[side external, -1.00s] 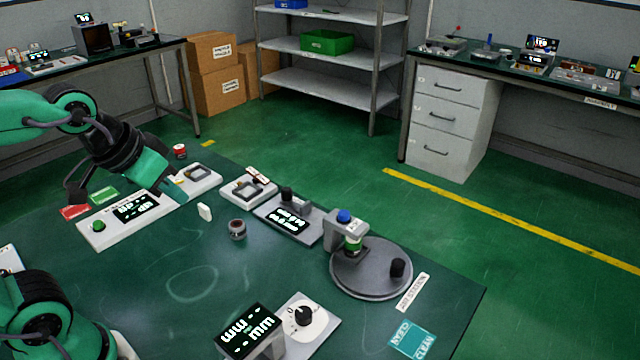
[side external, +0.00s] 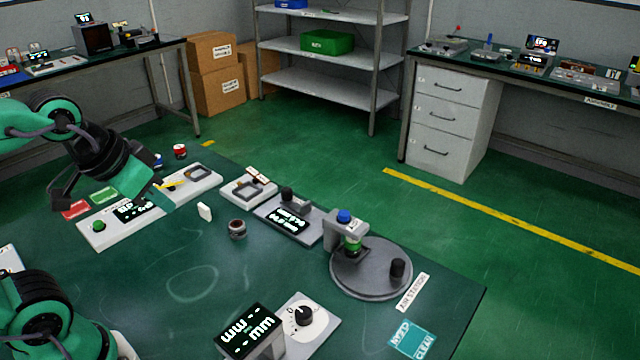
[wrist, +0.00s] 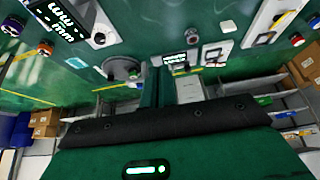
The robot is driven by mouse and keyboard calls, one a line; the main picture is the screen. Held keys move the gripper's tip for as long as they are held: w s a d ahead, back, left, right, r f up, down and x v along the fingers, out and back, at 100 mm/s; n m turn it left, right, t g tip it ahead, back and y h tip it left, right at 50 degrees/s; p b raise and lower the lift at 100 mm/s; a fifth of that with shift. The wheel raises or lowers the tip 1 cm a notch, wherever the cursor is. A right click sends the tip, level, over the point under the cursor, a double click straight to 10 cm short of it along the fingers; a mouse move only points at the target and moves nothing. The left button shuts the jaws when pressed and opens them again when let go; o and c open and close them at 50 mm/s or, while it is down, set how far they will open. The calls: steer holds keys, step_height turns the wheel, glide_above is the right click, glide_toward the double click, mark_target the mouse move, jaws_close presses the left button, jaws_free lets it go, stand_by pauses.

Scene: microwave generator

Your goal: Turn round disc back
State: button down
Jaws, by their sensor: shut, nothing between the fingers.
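The round grey disc (side external: 365,284) lies flat at the right end of the green table, with an upright black knob (side external: 398,267) near its right edge. A grey bracket with a blue-topped part (side external: 344,216) and a green band overhangs its back left. The disc also shows in the wrist view (wrist: 118,72), partly hidden by the bracket. My gripper (side external: 165,203) is shut and empty, over the long white panel at the left, far from the disc and not touching it.
A dial on a white plate (side external: 311,322) and a black display (side external: 249,331) stand at the front. A device with a lit screen (side external: 290,221) stands left of the disc. A small dark cylinder (side external: 237,229) and white block (side external: 205,212) stand mid-table. The centre-front table is clear.

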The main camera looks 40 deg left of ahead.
stand_by(0.3)
steer(key=c, duration=1.3)
jaws_free()
steer(key=shift+w+r, duration=0.15)
steer(key=shift+w, duration=0.05)
steer(key=shift+o, duration=0.8)
steer(key=shift+w+d+r, duration=0.15)
steer(key=shift+w, duration=0.1)
steer(key=w+d+r+m+g, duration=0.25)
steer(key=w+d, duration=0.25)
steer(key=w, duration=0.6)
steer(key=m+g, duration=0.3)
steer(key=m, duration=0.2)
glide_above(399, 262)
steer(key=f, duration=1.7)
steer(key=shift+a+f, duration=0.2)
steer(key=shift+a, duration=0.05)
steer(key=shift+d+f, duration=0.25)
steer(key=shift+f, duration=0.05)
steer(key=shift+f, duration=0.2)
